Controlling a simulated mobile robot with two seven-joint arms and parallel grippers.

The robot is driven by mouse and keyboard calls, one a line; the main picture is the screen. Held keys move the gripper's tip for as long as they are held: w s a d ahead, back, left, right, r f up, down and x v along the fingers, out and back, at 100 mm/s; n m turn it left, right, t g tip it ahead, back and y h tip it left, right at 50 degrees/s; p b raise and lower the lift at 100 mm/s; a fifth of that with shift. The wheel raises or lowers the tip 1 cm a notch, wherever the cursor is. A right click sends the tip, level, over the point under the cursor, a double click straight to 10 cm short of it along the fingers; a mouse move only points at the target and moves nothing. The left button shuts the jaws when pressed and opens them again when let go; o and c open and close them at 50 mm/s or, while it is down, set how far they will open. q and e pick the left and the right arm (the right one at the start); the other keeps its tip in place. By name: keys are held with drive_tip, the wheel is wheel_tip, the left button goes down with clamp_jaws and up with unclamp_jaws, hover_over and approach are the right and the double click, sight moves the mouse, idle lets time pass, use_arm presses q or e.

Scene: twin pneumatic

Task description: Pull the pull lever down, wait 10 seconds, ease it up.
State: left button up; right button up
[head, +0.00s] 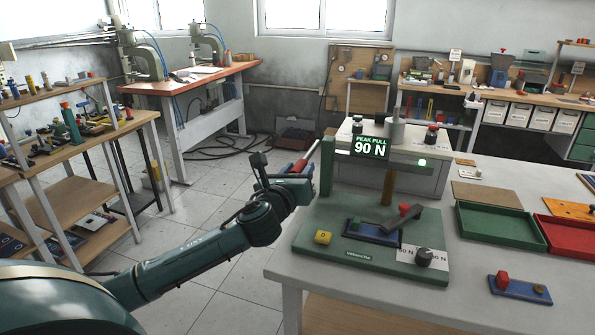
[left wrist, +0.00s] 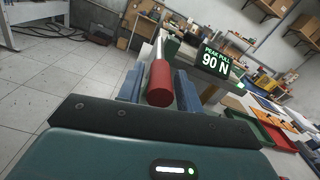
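The pull lever (head: 298,166) has a red grip on a pale rod and sticks out to the left of the green test stand (head: 308,234), tilted down toward me. My left gripper (head: 290,181) is at the grip's end. In the left wrist view the red grip (left wrist: 160,84) lies between the two blue fingers of my left gripper (left wrist: 157,90). I cannot tell whether the fingers press on it. A display (head: 370,147) above the stand reads PEAK PULL 90 N, with a green lamp (head: 422,162) lit at its right. My right gripper is out of view.
The stand is on a pale table (head: 475,262). A yellow block (head: 323,237) and a dark weight (head: 424,257) are on its base. Floor is clear left of the table.

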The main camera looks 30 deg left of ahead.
use_arm(q)
clamp_jaws()
idle(0.3)
